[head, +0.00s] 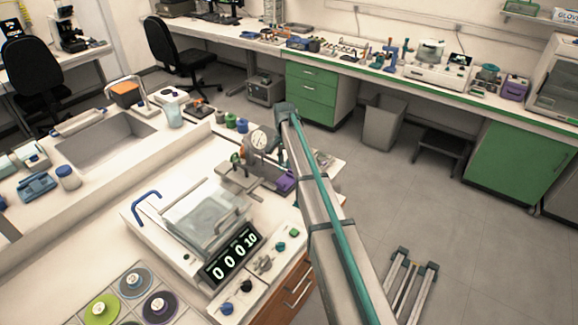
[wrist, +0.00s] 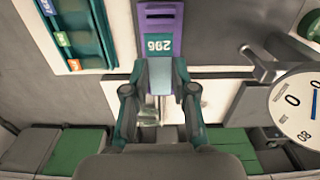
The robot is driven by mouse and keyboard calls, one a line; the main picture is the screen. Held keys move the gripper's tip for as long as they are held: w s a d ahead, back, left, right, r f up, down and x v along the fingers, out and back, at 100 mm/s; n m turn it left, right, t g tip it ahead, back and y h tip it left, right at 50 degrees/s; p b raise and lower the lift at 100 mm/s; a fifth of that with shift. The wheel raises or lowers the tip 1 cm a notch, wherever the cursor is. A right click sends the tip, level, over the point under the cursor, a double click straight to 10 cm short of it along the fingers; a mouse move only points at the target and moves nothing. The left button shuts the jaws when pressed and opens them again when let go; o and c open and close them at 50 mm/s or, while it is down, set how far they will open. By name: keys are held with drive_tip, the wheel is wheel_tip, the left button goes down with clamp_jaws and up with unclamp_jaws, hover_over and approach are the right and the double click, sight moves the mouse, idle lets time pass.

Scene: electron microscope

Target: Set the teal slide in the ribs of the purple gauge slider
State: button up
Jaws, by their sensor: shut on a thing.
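My gripper (wrist: 160,85) shows in the wrist view, its two dark fingers closed on a thin piece between them. The piece looks blue-grey to teal at the fingertips, with a pale, glassy part below; I take it for the teal slide (wrist: 160,75), mostly hidden by the fingers. A purple part (wrist: 160,45) with a slot and a number label lies just beyond the fingertips, in line with them; it appears to be the gauge slider. I cannot tell whether the slide touches its ribs. In the head view a small purple part (head: 286,183) shows beside my arm; my gripper is not clear there.
A round dial gauge (wrist: 300,103) on a metal arm is close on the right in the wrist view; the dial (head: 258,142) also shows in the head view. A teal rack (wrist: 80,32) with coloured labels is at upper left. A display box (head: 232,256) stands nearer.

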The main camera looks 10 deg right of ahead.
drive_tip(key=shift+w+d+f, duration=0.2)
drive_tip(key=shift+w+f, duration=0.05)
drive_tip(key=shift+f, duration=0.15)
drive_tip(key=shift+f+b, duration=1.45)
drive_tip(key=shift+f, duration=1.7)
drive_tip(key=shift+f, duration=0.35)
drive_tip(key=o, duration=0.8)
drive_tip(key=shift+r, duration=0.15)
wheel_tip(320, 180, up, 12)
drive_tip(key=shift+f, duration=0.1)
